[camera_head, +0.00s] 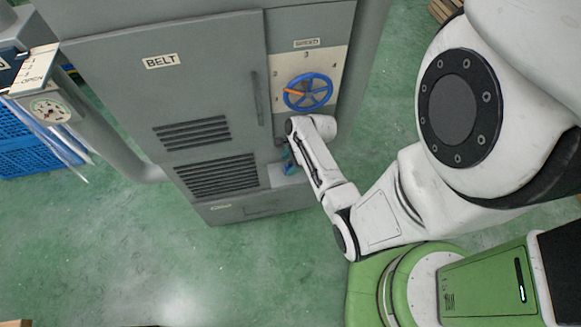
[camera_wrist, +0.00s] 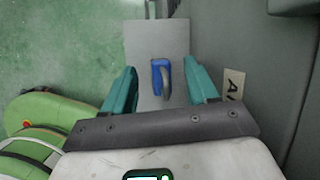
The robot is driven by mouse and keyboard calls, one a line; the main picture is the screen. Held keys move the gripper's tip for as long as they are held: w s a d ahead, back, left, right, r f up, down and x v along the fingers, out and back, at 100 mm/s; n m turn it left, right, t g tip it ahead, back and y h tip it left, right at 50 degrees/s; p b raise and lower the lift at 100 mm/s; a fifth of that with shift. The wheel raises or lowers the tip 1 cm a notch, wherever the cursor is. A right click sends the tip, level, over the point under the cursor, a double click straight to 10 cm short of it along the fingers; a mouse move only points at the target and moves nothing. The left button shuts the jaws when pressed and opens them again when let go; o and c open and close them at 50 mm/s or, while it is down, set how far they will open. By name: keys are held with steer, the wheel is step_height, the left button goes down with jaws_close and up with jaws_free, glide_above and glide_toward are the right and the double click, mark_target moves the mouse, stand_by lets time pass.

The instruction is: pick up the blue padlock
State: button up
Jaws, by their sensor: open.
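The blue padlock (camera_wrist: 156,78) lies on a small grey shelf (camera_wrist: 142,40) in the wrist view, with a grey part along its right side. My gripper (camera_wrist: 159,68) is open, with one teal finger on each side of the padlock and a gap on both sides. I cannot tell the height of the fingertips over the shelf. In the head view my gripper (camera_head: 288,160) is at the grey shelf (camera_head: 283,179) low on the cabinet front, and the arm and fingers hide most of the padlock there.
The grey cabinet (camera_head: 165,95) labelled BELT stands right behind the shelf. The green floor in front is clear.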

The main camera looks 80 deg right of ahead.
steer(key=shift+w+a+f, duration=0.1)
steer(key=shift+w+f, duration=0.3)
steer(key=shift+f, duration=0.15)
jaws_close()
